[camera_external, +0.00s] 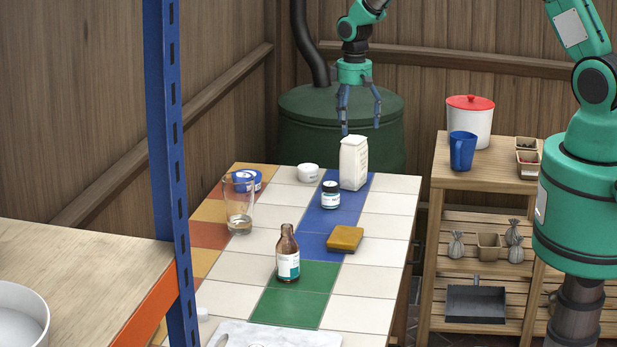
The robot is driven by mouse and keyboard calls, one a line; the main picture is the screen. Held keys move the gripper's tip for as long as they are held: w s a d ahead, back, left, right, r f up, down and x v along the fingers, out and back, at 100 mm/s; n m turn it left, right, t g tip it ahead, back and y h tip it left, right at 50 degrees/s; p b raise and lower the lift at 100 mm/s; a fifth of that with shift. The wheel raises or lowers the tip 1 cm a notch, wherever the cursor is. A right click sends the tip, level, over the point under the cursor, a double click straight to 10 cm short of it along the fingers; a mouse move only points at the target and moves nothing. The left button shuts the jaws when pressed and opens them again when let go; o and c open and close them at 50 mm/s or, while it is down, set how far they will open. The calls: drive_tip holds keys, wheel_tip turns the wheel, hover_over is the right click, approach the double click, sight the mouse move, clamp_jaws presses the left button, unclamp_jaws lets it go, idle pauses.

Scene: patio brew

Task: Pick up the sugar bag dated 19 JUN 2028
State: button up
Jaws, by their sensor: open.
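A white upright bag (354,165) stands at the far end of the tiled table, partly on a blue tile. It has faint print on its side, too small to read, so I cannot tell its date or confirm that it is sugar. It is the only bag of this kind that I see. My gripper (361,127) points down with its blue fingers spread. It is open and empty, and in the picture it is just above the bag's top. I cannot tell how far apart they are in depth.
Near the bag stand a small labelled jar (330,195), a white cup (308,173), a blue tin (247,180) and a glass jug (239,204). A brown bottle (288,256) and a yellow sponge (345,239) are closer. A wooden shelf (485,185) stands right. A green tank (300,125) is behind.

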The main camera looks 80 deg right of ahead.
sight(353, 138)
drive_tip(key=shift+f, duration=0.35)
drive_tip(key=shift+a+f, duration=0.1)
drive_tip(key=shift+f, duration=2.5)
drive_tip(key=shift+s, duration=0.1)
clamp_jaws()
drive_tip(key=shift+r, duration=0.1)
